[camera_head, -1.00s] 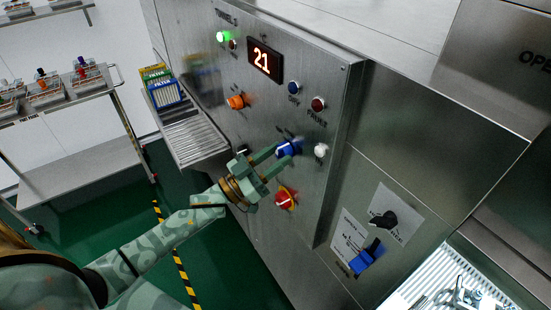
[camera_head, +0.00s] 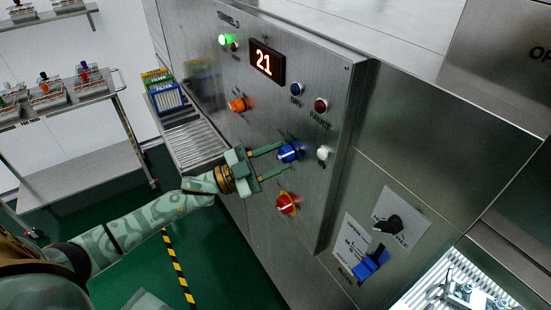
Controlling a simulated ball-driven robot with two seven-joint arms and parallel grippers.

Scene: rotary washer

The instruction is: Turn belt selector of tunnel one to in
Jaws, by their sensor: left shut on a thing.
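A blue selector knob (camera_head: 289,152) with a pale pointer mark sits on the steel control panel (camera_head: 330,85), below the red-orange 21 display. My left gripper (camera_head: 283,157) comes in from the left with one finger above and one below the knob, and is shut on it. The fingertips partly cover the knob, and its label is too small to read. The panel heading starts with TUNNEL, but its number is not clear. My right gripper is not in view.
Near the knob are an orange knob (camera_head: 238,104), a red knob on yellow (camera_head: 287,204) and a white button (camera_head: 323,153). A black knob (camera_head: 388,224) and a blue handle (camera_head: 371,262) sit lower right. A roller conveyor (camera_head: 196,143) with coloured racks lies behind my gripper.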

